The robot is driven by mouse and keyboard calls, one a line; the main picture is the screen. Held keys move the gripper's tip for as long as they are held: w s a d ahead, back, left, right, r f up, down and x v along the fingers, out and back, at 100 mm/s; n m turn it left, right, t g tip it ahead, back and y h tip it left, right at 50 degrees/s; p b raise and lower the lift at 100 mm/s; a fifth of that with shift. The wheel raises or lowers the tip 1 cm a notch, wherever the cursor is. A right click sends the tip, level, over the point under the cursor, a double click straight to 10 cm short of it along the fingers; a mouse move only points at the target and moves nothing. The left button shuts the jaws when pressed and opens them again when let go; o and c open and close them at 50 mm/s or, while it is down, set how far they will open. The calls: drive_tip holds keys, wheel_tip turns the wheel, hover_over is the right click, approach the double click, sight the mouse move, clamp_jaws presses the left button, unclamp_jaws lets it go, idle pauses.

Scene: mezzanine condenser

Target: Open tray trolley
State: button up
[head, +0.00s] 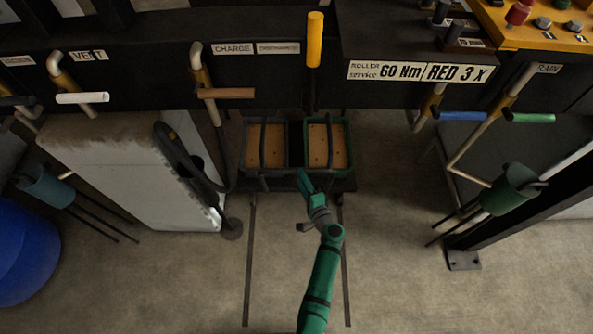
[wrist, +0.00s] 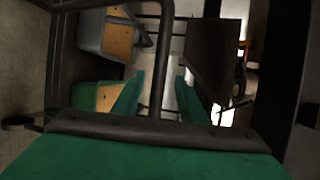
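The tray trolley (head: 298,184) is a low dark frame under the black bench, at the far end of two floor lines. It carries a grey bin (head: 247,160) on the left and a green bin (head: 347,150) on the right, each with a tan perforated inside. My gripper (head: 304,178) is at the trolley's front edge. In the wrist view my gripper (wrist: 160,75) has its two green fingers apart. A dark bar of the trolley (wrist: 165,45) runs down between them, with gaps visible on both sides. Whether the fingers touch it is not clear.
Dark lines (head: 249,265) mark a clear floor strip in front of the trolley. A pale cabinet (head: 135,175) with a black hose (head: 180,160) stands to the left. A dark post foot (head: 463,260) is on the right. Pipes with coloured handles, including a yellow one (head: 314,40), hang above.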

drive_tip(key=shift+x, duration=2.8)
drive_tip(key=shift+s, duration=0.1)
clamp_jaws()
